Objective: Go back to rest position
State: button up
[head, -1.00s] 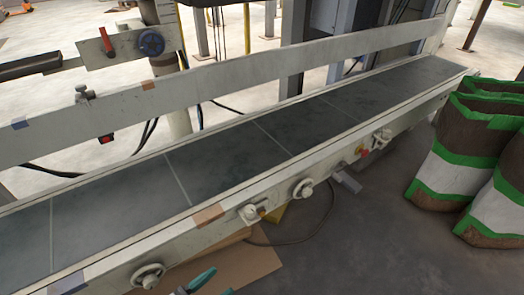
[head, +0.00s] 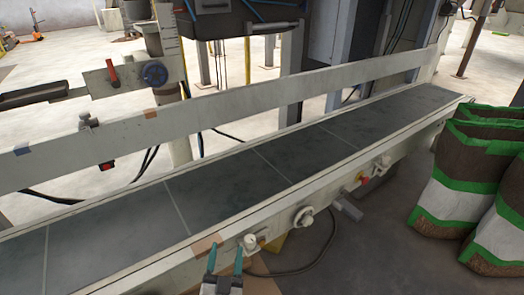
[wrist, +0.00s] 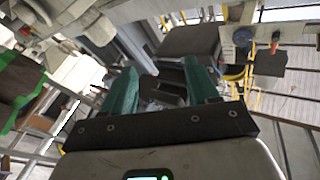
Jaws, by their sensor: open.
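My gripper (head: 225,262) shows at the bottom middle of the head view, in front of the near side of the conveyor (head: 215,190). Its two teal fingers point up and stand apart, with nothing between them. In the wrist view my gripper (wrist: 160,85) is also open and empty, its fingers spread above a dark crossbar. The conveyor's dark belt is bare. My arm behind the gripper is mostly out of the head view.
Brown, green and white bags (head: 470,180) stand on the floor at the right. A pale guard rail (head: 220,108) runs along the belt's far side. Knobs (head: 303,217) stick out from the near side.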

jog(key=s+d+f+n+g+y, duration=0.35)
jog(key=s+d+g, duration=0.3)
jog(key=d, duration=0.45)
jog(key=s+d+f+n+g+y, duration=0.3)
jog(key=s+d+f+n+g, duration=0.25)
jog(key=d, duration=0.45)
jog(key=s+d+r+m+g+h, duration=0.2)
jog(key=s+d+m+g+h, duration=0.15)
jog(key=s+d, duration=0.55)
jog(key=s+d+r+m+g+h, duration=0.15)
jog(key=s+d+g, duration=0.35)
jog(key=s, duration=0.7)
notch_tip(320, 180, up, 30)
jog(key=d+t+p, duration=0.1)
jog(key=p, duration=2.9)
jog(key=shift+s+d+r+h+p, duration=0.25)
jog(key=shift+s+h+p, duration=0.1)
jog(key=shift+s, duration=0.05)
